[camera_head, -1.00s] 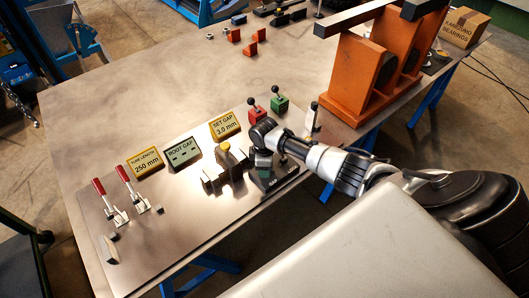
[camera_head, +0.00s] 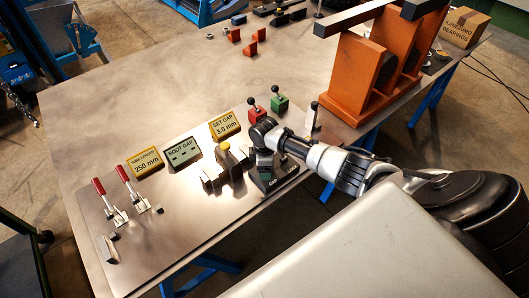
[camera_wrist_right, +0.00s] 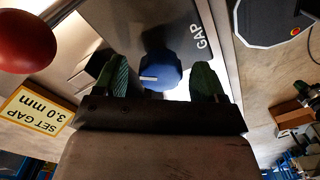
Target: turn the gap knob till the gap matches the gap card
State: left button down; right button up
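The gap knob (camera_wrist_right: 160,72) is dark blue with a white mark, in the middle of the right wrist view, beside the GAP lettering on its dark plate (camera_head: 283,181). My right gripper (camera_wrist_right: 160,82) is open, its green fingers either side of the knob, with gaps visible between them and it. In the head view my right gripper (camera_head: 264,162) hides the knob. The yellow gap card (camera_head: 224,126) reads SET GAP 3.0 mm; it also shows upside down in the right wrist view (camera_wrist_right: 38,108). The ROOT GAP display (camera_head: 183,154) shows only dashes. My left gripper is out of view.
A tube length card (camera_head: 146,163) reading 250 mm and red-handled clamps (camera_head: 111,202) stand left on the plate. Metal blocks (camera_head: 212,176) lie near my right gripper. Red (camera_head: 256,113) and green (camera_head: 280,104) lever boxes stand behind it. The table's far left is clear.

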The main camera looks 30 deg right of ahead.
notch_tip(320, 180, up, 11)
jog(key=b, duration=0.1)
dwell(0.6)
jog(key=shift+f, duration=0.15)
